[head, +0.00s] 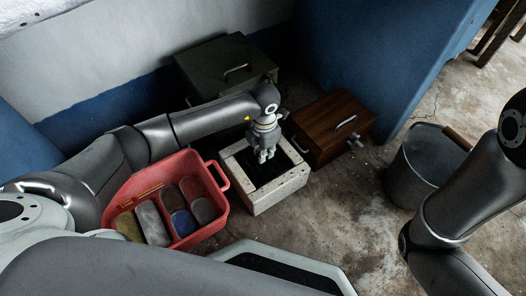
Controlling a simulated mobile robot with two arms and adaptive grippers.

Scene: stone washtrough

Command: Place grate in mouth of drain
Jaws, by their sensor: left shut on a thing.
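The drain (284,195) is a pale, square stone block with a dark open mouth, near the middle of the head view. My left gripper (265,157) points down over this mouth, with its fingers shut. The grate (266,174) appears as a dark shape at the fingertips, inside the outline of the mouth. It is hard to tell from the dark opening, so I cannot see whether it rests in the mouth or hangs above it. My right gripper is out of view; only its arm shows at the right.
A red crate (224,208) with several coloured blocks stands left of the drain. A brown wooden box (325,118) lies to the right, a green metal box (222,62) behind. A grey bucket (410,170) stands further right. Bare floor lies between drain and bucket.

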